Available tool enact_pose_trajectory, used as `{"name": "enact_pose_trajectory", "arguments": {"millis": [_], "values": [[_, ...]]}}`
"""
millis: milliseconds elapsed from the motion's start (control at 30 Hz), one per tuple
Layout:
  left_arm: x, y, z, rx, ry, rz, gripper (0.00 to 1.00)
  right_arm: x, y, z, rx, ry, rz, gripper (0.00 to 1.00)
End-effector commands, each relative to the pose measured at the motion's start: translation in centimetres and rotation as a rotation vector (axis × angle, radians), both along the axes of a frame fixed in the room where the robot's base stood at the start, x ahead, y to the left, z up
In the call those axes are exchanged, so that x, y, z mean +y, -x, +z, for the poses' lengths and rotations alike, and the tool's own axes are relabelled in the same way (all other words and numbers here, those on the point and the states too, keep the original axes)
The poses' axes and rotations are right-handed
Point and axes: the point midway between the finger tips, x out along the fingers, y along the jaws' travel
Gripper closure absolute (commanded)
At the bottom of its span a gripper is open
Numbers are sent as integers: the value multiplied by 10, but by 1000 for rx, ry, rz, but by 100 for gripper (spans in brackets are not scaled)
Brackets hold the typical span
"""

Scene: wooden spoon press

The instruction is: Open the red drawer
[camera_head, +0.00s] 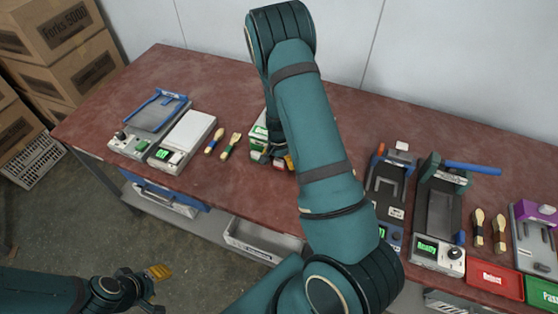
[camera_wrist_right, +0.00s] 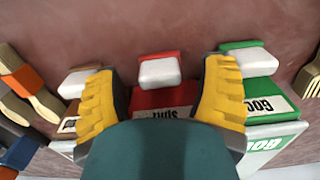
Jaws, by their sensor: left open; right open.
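In the head view my right arm largely hides this spot. My left gripper (camera_head: 150,284) is open and empty, low at the left, away from the bench.
A green labelled block (camera_wrist_right: 262,100) and a brown one (camera_wrist_right: 75,100) flank the red block. The bench (camera_head: 210,75) carries several stamping devices, brushes, a red tray (camera_head: 495,281) and a green tray (camera_head: 543,293). Cardboard boxes (camera_head: 55,50) stand at the left.

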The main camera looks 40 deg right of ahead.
Motion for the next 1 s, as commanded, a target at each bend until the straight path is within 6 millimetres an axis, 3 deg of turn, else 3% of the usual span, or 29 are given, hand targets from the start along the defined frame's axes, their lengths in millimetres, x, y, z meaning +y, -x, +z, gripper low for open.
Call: {"name": "enact_pose_trajectory", "arguments": {"millis": [233, 267, 400, 467, 1000], "values": [[0, 0, 0, 0, 0, 0, 54, 0, 0, 0, 0, 0, 0, 29], [0, 0, 0, 0, 0, 0, 54, 0, 0, 0, 0, 0, 0, 35], [0, 0, 0, 0, 0, -1, 54, 0, 0, 0, 0, 0, 0, 84], [0, 0, 0, 0, 0, -1, 54, 0, 0, 0, 0, 0, 0, 100], [0, 0, 1, 0, 0, -1, 54, 7, 4, -1, 3, -2, 1, 100]]}}
